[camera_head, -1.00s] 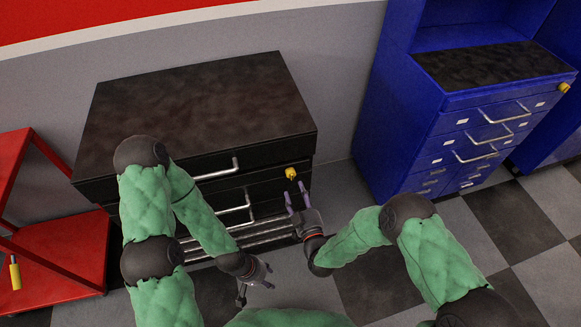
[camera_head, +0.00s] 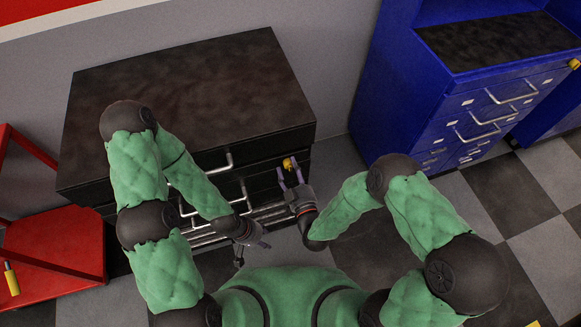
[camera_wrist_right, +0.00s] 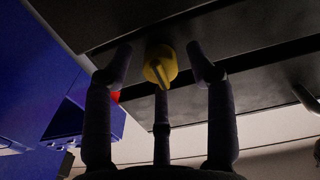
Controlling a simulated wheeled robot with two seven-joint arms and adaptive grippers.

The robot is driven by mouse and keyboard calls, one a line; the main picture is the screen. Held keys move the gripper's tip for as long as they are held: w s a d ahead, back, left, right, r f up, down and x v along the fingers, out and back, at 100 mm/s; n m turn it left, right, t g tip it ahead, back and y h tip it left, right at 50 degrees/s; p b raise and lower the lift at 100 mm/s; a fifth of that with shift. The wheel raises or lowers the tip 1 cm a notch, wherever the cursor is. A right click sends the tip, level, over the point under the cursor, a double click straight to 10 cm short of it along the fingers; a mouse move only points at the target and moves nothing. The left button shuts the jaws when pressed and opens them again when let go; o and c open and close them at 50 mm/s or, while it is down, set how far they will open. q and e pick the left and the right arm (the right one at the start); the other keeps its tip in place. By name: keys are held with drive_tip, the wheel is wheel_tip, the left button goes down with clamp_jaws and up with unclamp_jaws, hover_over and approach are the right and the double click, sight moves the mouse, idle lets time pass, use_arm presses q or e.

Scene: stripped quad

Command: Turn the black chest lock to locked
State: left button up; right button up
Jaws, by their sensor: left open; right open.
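The black chest (camera_head: 190,95) stands against the grey wall, with silver drawer handles on its front. Its yellow lock (camera_head: 289,163) sits at the right end of the top drawer front. The lock also shows in the right wrist view (camera_wrist_right: 160,65), with its raised key-like grip pointing down and slightly tilted. My right gripper (camera_head: 290,178) is open, its fingers pointing at the lock. My left gripper (camera_head: 262,240) is open and empty, low in front of the chest.
A blue cabinet (camera_head: 400,110) with its own yellow lock (camera_head: 574,64) stands to the right. A red cart (camera_head: 55,245) with a yellow-handled item (camera_head: 11,279) stands at the left. Checkered floor (camera_head: 480,210) is open at the right.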

clamp_jaws()
drive_tip(key=shift+m, duration=0.3)
drive_tip(key=m, duration=0.3)
drive_tip(key=shift+m, duration=0.3)
drive_tip(key=m, duration=0.4)
drive_tip(key=shift+m+b, duration=0.3)
drive_tip(key=m, duration=0.4)
drive_tip(key=shift+m, duration=2.5)
